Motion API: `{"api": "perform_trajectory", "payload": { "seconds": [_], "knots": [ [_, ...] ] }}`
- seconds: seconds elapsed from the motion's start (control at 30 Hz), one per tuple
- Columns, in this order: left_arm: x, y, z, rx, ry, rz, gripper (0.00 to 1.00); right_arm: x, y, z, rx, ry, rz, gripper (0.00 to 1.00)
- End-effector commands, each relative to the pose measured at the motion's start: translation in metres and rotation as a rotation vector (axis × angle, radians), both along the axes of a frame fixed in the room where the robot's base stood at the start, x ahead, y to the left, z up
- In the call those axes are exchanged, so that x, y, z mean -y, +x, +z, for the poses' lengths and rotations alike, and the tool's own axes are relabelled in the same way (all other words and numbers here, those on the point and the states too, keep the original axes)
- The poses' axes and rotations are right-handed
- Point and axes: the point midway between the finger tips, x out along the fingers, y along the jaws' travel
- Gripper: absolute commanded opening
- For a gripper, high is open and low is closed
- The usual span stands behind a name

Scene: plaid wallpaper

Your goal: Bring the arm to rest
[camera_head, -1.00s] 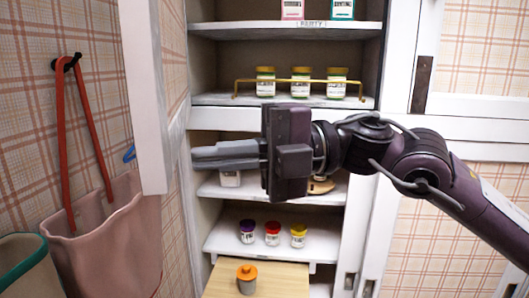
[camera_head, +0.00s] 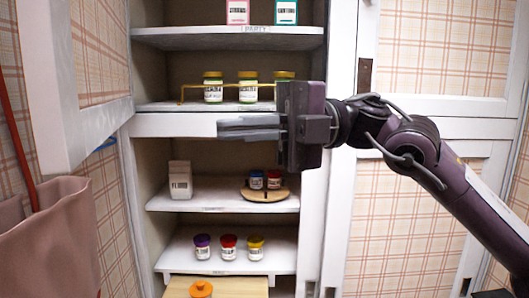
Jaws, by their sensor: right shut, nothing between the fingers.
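My right arm (camera_head: 425,150) reaches in from the right, and its gripper (camera_head: 222,128) points left in front of the cabinet's middle ledge. Its fingers are together with nothing between them. The gripper body hides part of the rightmost gold-lidded jar (camera_head: 284,76) and part of the cabinet's right side. My left gripper does not show.
The open cabinet (camera_head: 228,125) holds gold-lidded jars behind a brass rail, a white carton (camera_head: 180,180), a round wooden board (camera_head: 264,194) with two small jars, and purple, red and yellow-lidded jars (camera_head: 228,248). An open door (camera_head: 75,80) and a pink bag (camera_head: 50,240) stand left.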

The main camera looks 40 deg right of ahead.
Motion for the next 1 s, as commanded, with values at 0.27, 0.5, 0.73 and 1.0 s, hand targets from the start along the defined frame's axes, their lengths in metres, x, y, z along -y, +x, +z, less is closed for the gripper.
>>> {"api": "perform_trajectory", "payload": {
  "seconds": [0.27,0.5,0.73,1.0],
  "knots": [
    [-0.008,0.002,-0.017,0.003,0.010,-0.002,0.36,0.025,-0.006,0.000,0.000,0.000,-0.001,0.00],
    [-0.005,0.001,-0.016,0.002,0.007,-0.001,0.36,0.021,0.002,-0.004,-0.011,0.018,-0.005,0.00],
    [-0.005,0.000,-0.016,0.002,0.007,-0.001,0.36,-0.023,0.080,-0.062,-0.125,0.250,-0.128,0.00],
    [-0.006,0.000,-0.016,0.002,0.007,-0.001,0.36,-0.049,0.161,-0.192,-0.449,0.587,-0.543,0.00]
  ]
}}
